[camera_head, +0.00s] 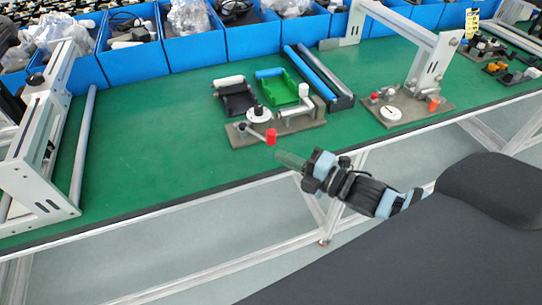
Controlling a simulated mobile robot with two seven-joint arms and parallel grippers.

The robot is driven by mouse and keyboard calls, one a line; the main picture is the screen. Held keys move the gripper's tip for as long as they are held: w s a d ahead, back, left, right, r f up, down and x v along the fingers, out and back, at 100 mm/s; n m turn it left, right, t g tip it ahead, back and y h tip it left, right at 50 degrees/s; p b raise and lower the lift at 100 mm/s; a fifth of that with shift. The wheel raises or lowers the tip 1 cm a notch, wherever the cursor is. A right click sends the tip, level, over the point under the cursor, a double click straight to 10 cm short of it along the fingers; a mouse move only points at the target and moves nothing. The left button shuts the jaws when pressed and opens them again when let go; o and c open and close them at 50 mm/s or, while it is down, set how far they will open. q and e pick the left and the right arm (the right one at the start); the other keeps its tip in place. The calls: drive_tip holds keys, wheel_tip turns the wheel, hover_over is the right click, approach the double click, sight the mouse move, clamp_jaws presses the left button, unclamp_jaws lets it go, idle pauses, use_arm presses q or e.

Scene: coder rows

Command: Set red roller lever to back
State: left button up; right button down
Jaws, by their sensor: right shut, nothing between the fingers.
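The red roller lever (271,136) shows as a small red cylinder at the end of an arm, at the front of a grey mechanism plate (300,122) on the green table. A white round dial (259,114) sits on the same plate, behind the red piece. My right gripper (284,157) is shut and empty, just in front of and slightly right of the red roller, apart from it, near the table's front edge. My left gripper is not in view.
Black and green trays (278,88) lie behind the plate. A second mechanism plate (440,107) with a red-orange knob stands to the right under a white frame (420,62). Blue bins (190,55) line the back. The green table (150,140) is clear at left. A dark chair-like shape (480,200) fills the lower right.

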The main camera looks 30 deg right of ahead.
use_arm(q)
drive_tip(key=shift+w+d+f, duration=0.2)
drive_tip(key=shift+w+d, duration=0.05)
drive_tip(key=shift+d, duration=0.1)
use_arm(e)
drive_tip(key=s+d, duration=0.2)
drive_tip(key=d, duration=0.1)
drive_tip(key=s+d, duration=0.1)
drive_tip(key=d, duration=0.1)
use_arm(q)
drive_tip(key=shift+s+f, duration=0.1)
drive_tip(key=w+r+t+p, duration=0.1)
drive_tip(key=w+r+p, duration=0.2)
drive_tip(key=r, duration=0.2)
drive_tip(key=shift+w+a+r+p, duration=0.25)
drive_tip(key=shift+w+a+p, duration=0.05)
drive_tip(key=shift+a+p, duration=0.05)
use_arm(e)
drive_tip(key=s+a+f+m+g+h, duration=0.3)
drive_tip(key=s+a+f+m, duration=0.1)
drive_tip(key=s+f+m, duration=0.7)
drive_tip(key=s+a+f+m+g+h, duration=0.3)
drive_tip(key=s+a+f+m+h, duration=0.1)
drive_tip(key=s+f+m, duration=0.7)
drive_tip(key=s, duration=0.3)
drive_tip(key=shift+s+a+g, duration=0.25)
drive_tip(key=shift+a+g, duration=0.05)
drive_tip(key=shift+a, duration=0.1)
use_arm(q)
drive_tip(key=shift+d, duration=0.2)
